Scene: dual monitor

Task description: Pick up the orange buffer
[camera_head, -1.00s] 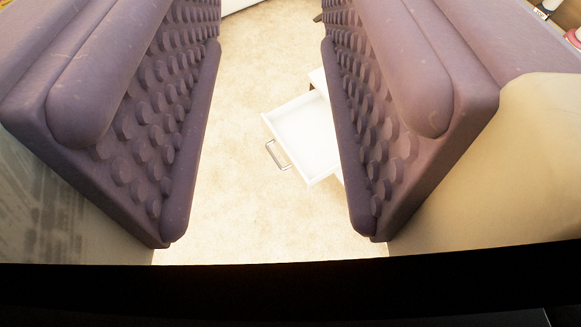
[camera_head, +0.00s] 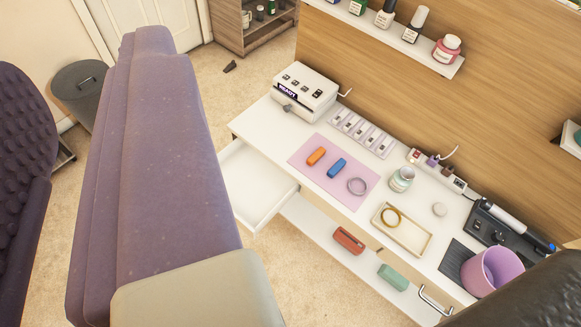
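The orange buffer (camera_head: 316,156) is a small orange block lying on a pink mat (camera_head: 332,188) on a white desk. A blue buffer (camera_head: 337,168) lies just right of it on the same mat.
An open drawer (camera_head: 258,186) juts out at the desk's left. A jar (camera_head: 401,179), a tray (camera_head: 402,250) and a pink cup (camera_head: 492,271) stand rightward. A shelf (camera_head: 345,15) overhangs.

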